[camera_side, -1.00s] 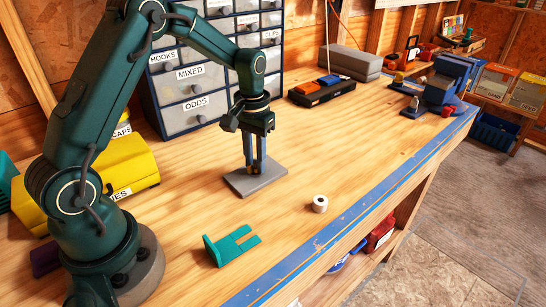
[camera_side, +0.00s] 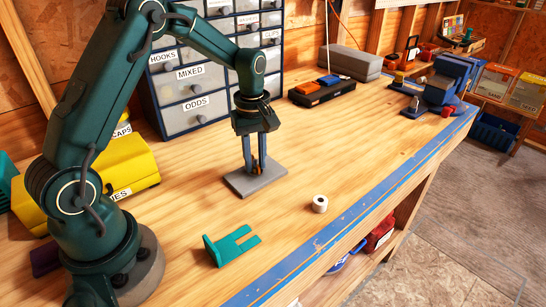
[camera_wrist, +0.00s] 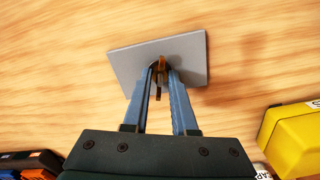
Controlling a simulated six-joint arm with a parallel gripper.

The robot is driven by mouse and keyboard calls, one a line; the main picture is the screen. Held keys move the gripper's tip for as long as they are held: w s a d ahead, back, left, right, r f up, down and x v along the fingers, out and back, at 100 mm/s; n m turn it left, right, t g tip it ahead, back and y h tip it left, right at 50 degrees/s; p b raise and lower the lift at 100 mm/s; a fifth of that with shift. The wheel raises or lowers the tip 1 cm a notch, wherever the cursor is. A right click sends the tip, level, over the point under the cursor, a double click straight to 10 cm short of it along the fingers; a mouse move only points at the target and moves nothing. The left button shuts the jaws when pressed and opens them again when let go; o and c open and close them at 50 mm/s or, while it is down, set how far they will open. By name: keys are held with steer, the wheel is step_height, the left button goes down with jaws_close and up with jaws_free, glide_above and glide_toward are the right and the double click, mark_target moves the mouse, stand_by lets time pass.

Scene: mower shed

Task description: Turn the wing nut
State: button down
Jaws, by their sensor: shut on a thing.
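The wing nut (camera_side: 257,170) is a small brass-coloured piece at the middle of a grey plate (camera_side: 268,184) that lies on the bench. It also shows in the wrist view (camera_wrist: 160,65), partly hidden between the fingertips, with the plate (camera_wrist: 185,48) under it. My gripper (camera_side: 256,171) points straight down over the plate. Its two blue fingers are shut on the wing nut, one on each side, as the wrist view shows my gripper (camera_wrist: 161,70) too. The stud under the nut is mostly hidden.
A labelled drawer cabinet (camera_side: 190,90) stands close behind. A black tray (camera_side: 322,91) with coloured items is at the back. The bench has a blue front edge (camera_side: 345,225).

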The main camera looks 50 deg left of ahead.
steer(key=shift+f+n, duration=0.1)
steer(key=shift+n, duration=1.4)
steer(key=c, duration=0.7)
jaws_free()
steer(key=shift+r, duration=2.6)
